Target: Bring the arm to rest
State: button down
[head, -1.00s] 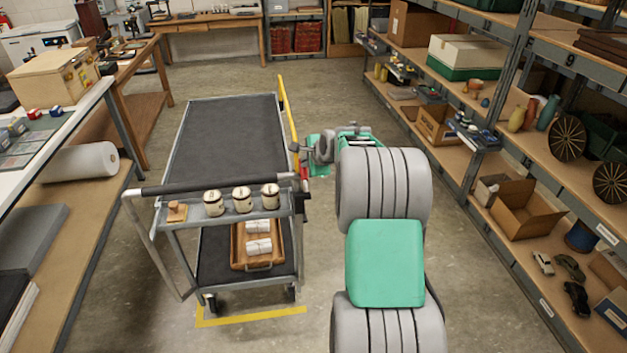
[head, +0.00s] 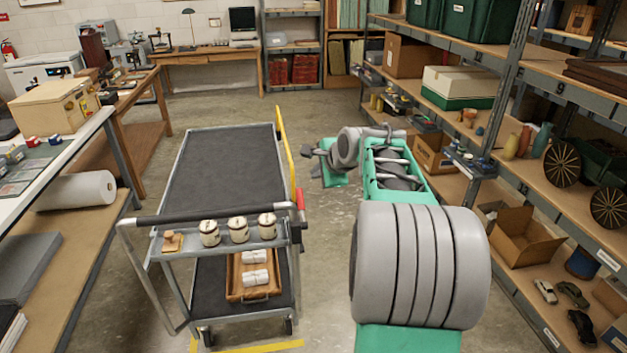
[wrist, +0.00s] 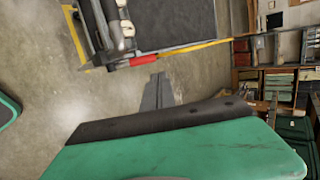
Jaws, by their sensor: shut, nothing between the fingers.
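My arm reaches forward on the right side of the head view, over the floor between the trolley and the shelves. My gripper (head: 310,152) is at its far end, small in the head view, to the right of the trolley and apart from it. It is shut and empty. In the wrist view the dark gripper fingers (wrist: 158,92) show together beyond the green wrist housing, over bare floor. The trolley (head: 222,165) has a black top deck that is empty. Its red-ended yellow side rail (wrist: 140,61) shows near the fingers in the wrist view.
The trolley's front shelf holds three labelled jars (head: 238,230) and a wooden stamp-like object (head: 172,241). A wooden tray (head: 234,291) with white rolls sits below. Loaded shelves (head: 545,165) stand on the right, a workbench on the left. Floor beyond the trolley is clear.

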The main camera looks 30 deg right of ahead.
jog(key=shift+n, duration=0.3)
jog(key=s+a+f+n+g, duration=0.2)
jog(key=s+f+n+g, duration=0.2)
jog(key=s+f+n, duration=0.4)
jog(key=s+a+f+n+g, duration=0.25)
jog(key=s+f+n, duration=0.35)
jog(key=s, duration=0.4)
jog(key=s+a+n+g, duration=0.2)
jog(key=s+a, duration=0.6)
jog(key=a, duration=0.2)
jog(key=w+a+r+n+t, duration=0.1)
jog(key=a+r+n+t, duration=0.2)
jog(key=a+r, duration=0.3)
jog(key=a+n, duration=0.1)
jog(key=a, duration=0.4)
jog(key=shift+w+n+y, duration=0.15)
jog(key=shift+n+y, duration=0.25)
